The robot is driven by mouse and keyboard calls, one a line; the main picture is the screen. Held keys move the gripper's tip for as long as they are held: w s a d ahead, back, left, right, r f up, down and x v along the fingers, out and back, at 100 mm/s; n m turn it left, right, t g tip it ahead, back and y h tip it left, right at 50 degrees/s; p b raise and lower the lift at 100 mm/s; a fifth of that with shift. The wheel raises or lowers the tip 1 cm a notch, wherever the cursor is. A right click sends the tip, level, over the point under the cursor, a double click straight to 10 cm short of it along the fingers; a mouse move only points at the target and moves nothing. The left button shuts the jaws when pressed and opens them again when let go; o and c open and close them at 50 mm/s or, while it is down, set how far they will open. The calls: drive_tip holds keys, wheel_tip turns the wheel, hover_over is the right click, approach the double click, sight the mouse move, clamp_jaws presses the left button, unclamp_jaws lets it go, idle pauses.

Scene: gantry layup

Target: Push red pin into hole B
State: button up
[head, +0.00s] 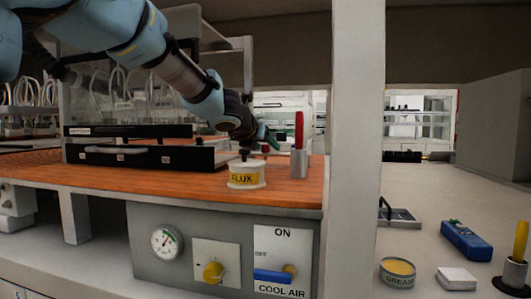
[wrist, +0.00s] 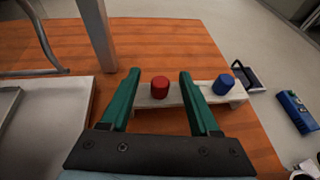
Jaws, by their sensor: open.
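In the wrist view a short red pin (wrist: 160,88) stands upright in a pale grey block (wrist: 188,97) on the orange wooden top. My gripper (wrist: 159,73) is open, its green fingers on either side of the red pin, with gaps showing between them and the pin. A blue pin (wrist: 223,85) stands at the block's right end, outside the fingers. In the head view my gripper (head: 267,138) hangs low over the bench's right end. No hole and no letter B can be made out.
A FLUX jar (head: 246,175) stands at the bench's front edge. A tall red stick in a grey holder (head: 299,164) stands beside my gripper. A white post (head: 357,150) rises at the right.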

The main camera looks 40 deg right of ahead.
drive_tip(key=shift+d+f, duration=0.1)
drive_tip(key=shift+d, duration=0.15)
drive_tip(key=shift+c, duration=0.4)
clamp_jaws()
